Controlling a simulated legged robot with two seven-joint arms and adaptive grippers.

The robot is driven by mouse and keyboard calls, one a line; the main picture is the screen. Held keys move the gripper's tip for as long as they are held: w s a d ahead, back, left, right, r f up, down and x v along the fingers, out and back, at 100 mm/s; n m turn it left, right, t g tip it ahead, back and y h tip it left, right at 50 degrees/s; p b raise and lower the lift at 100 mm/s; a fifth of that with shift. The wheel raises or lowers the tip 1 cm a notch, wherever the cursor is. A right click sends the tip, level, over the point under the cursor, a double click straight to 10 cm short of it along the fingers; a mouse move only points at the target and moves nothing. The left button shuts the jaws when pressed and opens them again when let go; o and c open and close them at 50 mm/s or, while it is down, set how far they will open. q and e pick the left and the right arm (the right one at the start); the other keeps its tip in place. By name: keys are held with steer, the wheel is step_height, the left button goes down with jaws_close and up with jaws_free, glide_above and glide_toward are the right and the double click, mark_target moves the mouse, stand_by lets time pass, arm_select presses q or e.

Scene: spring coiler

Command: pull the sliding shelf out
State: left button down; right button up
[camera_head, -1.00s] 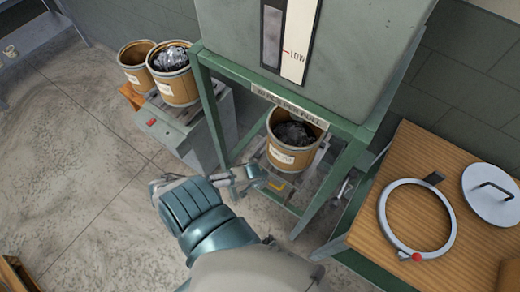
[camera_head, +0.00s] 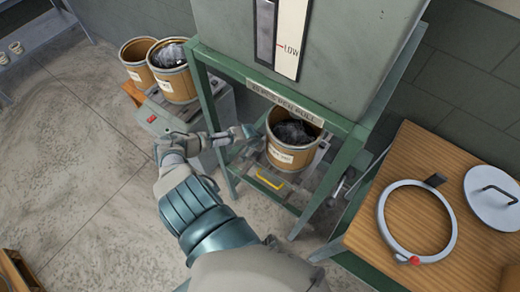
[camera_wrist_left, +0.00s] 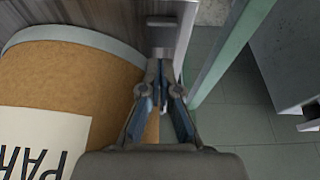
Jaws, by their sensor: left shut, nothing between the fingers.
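The sliding shelf (camera_head: 290,187) sits low inside the green frame, with a yellow handle (camera_head: 269,181) on its front edge. A brown drum (camera_head: 292,150) of dark, shiny material stands on it. My left gripper (camera_head: 250,131) is at the left side of this drum, above the yellow handle and apart from it. In the left wrist view my left gripper (camera_wrist_left: 160,75) is shut and empty, with a labelled drum (camera_wrist_left: 60,85) close on its left. The handle is not recognisable in that view. My right gripper is not visible.
The green frame (camera_head: 335,180) has posts close around the shelf, and a large grey hopper (camera_head: 350,40) above. Two more drums (camera_head: 172,78) stand at the left. A wooden table (camera_head: 450,170) at the right holds a ring (camera_head: 386,215) and a lid (camera_head: 492,192). Floor in front-left is clear.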

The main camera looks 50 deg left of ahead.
arm_select(q)
steer(key=shift+b+x, duration=0.3)
steer(key=shift+x, duration=0.85)
steer(key=shift+w+f, duration=0.1)
steer(key=shift+f, duration=0.1)
steer(key=shift+a+f, duration=0.1)
steer(key=shift+a, duration=0.05)
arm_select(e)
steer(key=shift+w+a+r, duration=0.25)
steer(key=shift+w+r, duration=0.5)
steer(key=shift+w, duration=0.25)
